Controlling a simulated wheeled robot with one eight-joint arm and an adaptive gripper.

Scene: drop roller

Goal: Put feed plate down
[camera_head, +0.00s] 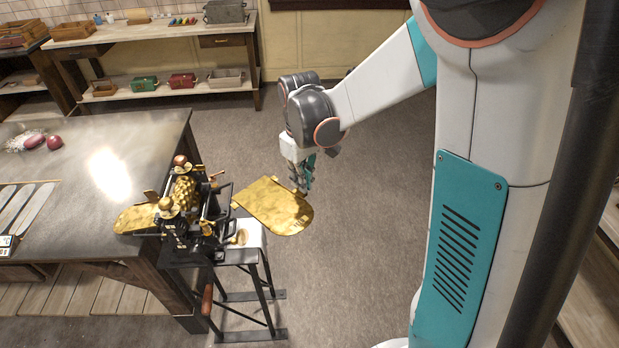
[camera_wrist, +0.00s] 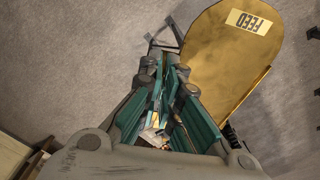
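The feed plate (camera_head: 272,205) is a gold plate with a rounded outer end. It sticks out to the right of the roller machine (camera_head: 187,205) and looks roughly level. In the wrist view the feed plate (camera_wrist: 230,60) fills the upper right, with a FEED label at its rounded end. My gripper (camera_head: 305,185) is at the plate's far edge, pointing down. In the wrist view my gripper's teal fingers (camera_wrist: 170,75) are beside the plate's edge, close together. Whether they grip the edge or a small tab there is hidden.
A second gold plate (camera_head: 137,218) extends left from the machine over the workbench (camera_head: 90,170). The machine stands on a black metal stand (camera_head: 245,285). Open floor (camera_head: 350,250) lies right of the plate. Shelves (camera_head: 160,60) line the back wall.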

